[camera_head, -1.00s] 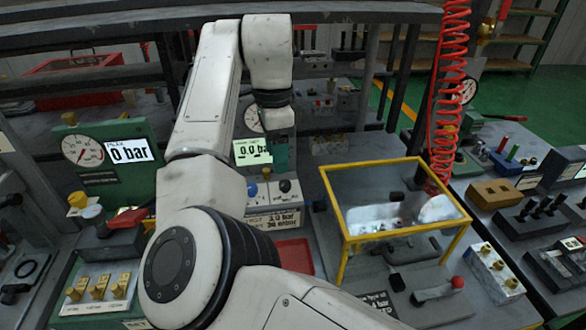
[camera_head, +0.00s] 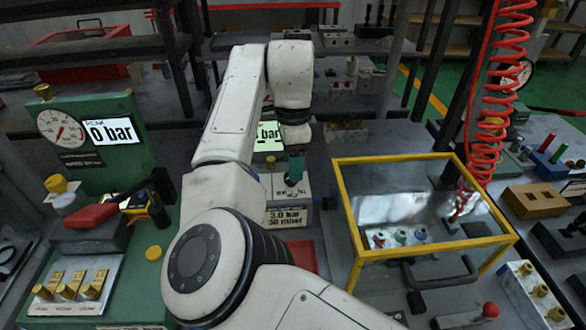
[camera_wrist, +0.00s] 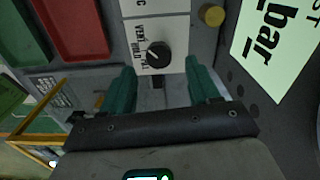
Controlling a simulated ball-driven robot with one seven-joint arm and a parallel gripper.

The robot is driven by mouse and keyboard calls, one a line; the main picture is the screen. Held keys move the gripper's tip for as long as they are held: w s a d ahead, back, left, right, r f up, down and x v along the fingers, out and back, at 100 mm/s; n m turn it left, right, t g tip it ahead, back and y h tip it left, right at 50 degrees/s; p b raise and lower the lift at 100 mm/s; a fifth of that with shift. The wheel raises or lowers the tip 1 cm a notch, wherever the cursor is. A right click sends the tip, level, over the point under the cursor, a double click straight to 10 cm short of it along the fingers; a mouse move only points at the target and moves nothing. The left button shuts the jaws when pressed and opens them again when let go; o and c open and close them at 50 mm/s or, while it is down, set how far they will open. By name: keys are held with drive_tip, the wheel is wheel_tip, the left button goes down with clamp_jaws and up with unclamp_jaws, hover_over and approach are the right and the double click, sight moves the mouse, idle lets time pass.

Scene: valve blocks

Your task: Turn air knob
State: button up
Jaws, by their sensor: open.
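A black round knob (camera_wrist: 158,55) sits on a white panel labelled VENT, HOLD and FILL. A white pointer line marks its face. My gripper (camera_wrist: 160,72) is open, with one teal finger on each side. The knob lies just ahead of the gap between the fingertips, apart from both fingers in this view. How far the fingertips are above the panel is unclear.
A green display (camera_head: 268,133) stands behind my gripper, and a yellow button (camera_wrist: 211,15) is beside the panel. A yellow-framed clear box (camera_head: 345,210) stands to the right. A red tray (camera_head: 303,254) lies in front. A gauge block with a bar display (camera_head: 113,131) is left.

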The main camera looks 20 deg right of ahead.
drive_tip(key=shift+f, duration=1.6)
drive_tip(key=c, duration=1)
